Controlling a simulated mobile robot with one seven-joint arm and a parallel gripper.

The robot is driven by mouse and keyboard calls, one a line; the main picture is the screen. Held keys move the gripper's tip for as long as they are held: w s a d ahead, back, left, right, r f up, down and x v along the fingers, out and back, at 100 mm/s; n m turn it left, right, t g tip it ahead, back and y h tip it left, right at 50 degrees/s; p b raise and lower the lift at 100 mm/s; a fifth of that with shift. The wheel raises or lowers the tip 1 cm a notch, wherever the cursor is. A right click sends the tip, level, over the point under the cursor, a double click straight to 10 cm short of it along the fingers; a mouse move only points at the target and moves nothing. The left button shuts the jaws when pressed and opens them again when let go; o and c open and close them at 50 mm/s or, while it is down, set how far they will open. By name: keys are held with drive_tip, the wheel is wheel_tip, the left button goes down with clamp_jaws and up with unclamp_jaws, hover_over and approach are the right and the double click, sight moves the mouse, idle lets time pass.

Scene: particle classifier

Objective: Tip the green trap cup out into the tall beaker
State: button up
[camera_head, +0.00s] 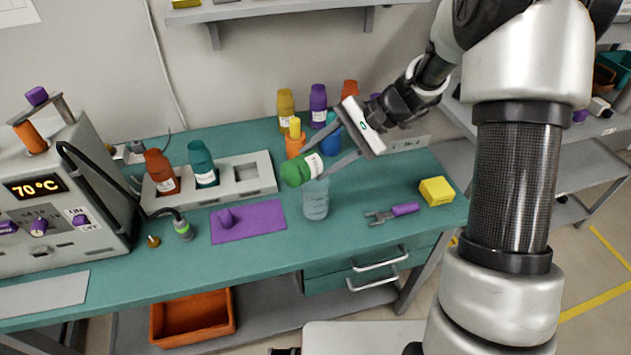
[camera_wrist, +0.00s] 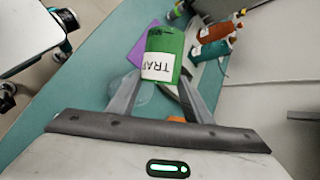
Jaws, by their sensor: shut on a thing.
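The green trap cup (camera_head: 292,173) is held in the air between the fingers of my gripper (camera_head: 314,163), which is shut on it. The cup is tilted, its green end toward the lower left. In the wrist view, the cup (camera_wrist: 165,42) shows a white TRAP label between the fingertips (camera_wrist: 158,76). The clear tall beaker (camera_head: 316,205) stands upright on the bench, just below and slightly right of the cup. It shows only faintly behind the fingers in the wrist view. I cannot see into the cup or any flow from it.
A grey rack (camera_head: 240,178) with orange-brown and teal bottles stands left of the beaker, behind a purple mat (camera_head: 262,225). Several coloured bottles stand behind my gripper. A purple-handled tool (camera_head: 404,210) and yellow block (camera_head: 436,190) lie to the right. A heater unit (camera_head: 60,180) stands at left.

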drive_tip(key=shift+w+d+f+m+g+y+p, duration=0.1)
drive_tip(key=shift+w+d+m+g+y+p, duration=0.2)
drive_tip(key=shift+y, duration=0.2)
drive_tip(key=shift+w+d+f+m+g+y+p, duration=0.1)
drive_tip(key=shift+g+y+p, duration=0.1)
drive_tip(key=shift+g+y, duration=0.25)
idle(1.2)
drive_tip(key=shift+w+d+f+m+g+y, duration=0.25)
drive_tip(key=shift+m+g+y, duration=0.15)
drive_tip(key=shift+y, duration=0.3)
drive_tip(key=shift+w+d+f+m+g+y, duration=0.1)
drive_tip(key=shift+f+m+g+y, duration=0.2)
drive_tip(key=shift+y, duration=0.35)
idle(1.5)
drive_tip(key=shift+r, duration=0.15)
idle(0.7)
